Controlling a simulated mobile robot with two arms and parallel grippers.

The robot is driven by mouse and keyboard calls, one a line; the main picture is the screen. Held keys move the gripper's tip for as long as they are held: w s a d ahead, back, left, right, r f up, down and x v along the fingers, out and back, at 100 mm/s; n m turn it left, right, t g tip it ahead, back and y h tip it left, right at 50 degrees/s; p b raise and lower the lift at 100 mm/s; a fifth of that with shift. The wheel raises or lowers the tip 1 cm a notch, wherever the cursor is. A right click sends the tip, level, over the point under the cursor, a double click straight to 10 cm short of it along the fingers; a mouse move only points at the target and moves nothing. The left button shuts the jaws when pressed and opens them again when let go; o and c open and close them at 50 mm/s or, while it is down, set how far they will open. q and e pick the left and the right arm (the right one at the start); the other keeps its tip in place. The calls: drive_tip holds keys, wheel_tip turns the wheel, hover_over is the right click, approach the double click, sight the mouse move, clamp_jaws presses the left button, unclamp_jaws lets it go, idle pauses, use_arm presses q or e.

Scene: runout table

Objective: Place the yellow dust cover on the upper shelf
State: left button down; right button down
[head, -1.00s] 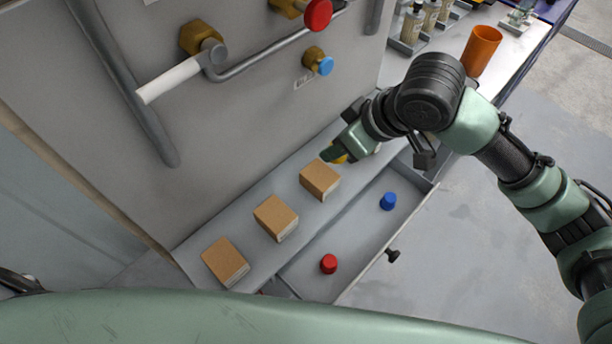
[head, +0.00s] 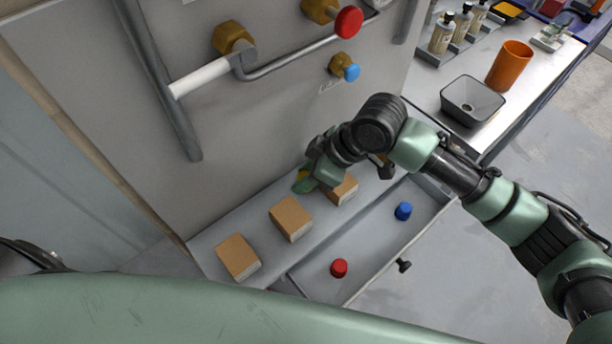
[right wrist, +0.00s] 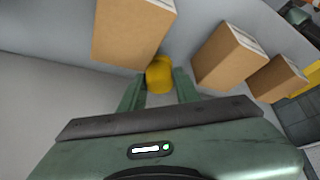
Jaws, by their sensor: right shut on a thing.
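The yellow dust cover (right wrist: 159,75) sits between the two green fingertips of my right gripper (right wrist: 159,88) in the right wrist view. My right gripper (head: 306,182) is shut on it. In the head view only a sliver of yellow shows, mostly hidden by the gripper. The gripper is over the back part of a grey shelf (head: 262,228), near the wall and behind the rightmost box. I cannot tell whether the cover touches the shelf. My left gripper is not in view.
Cardboard boxes stand along the shelf: left (head: 238,257), middle (head: 290,218) and right (head: 343,190), the last partly hidden. Below is an open drawer (head: 372,240) with a red cap (head: 339,268) and a blue cap (head: 403,211). A white-handled pipe (head: 205,77) juts from the wall above.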

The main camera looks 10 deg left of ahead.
drive_tip(key=shift+f, duration=0.7)
drive_tip(key=shift+f, duration=0.1)
drive_tip(key=c, duration=1)
unclamp_jaws()
drive_tip(key=shift+c, duration=0.2)
drive_tip(key=b+v, duration=0.1)
drive_tip(key=v, duration=1.1)
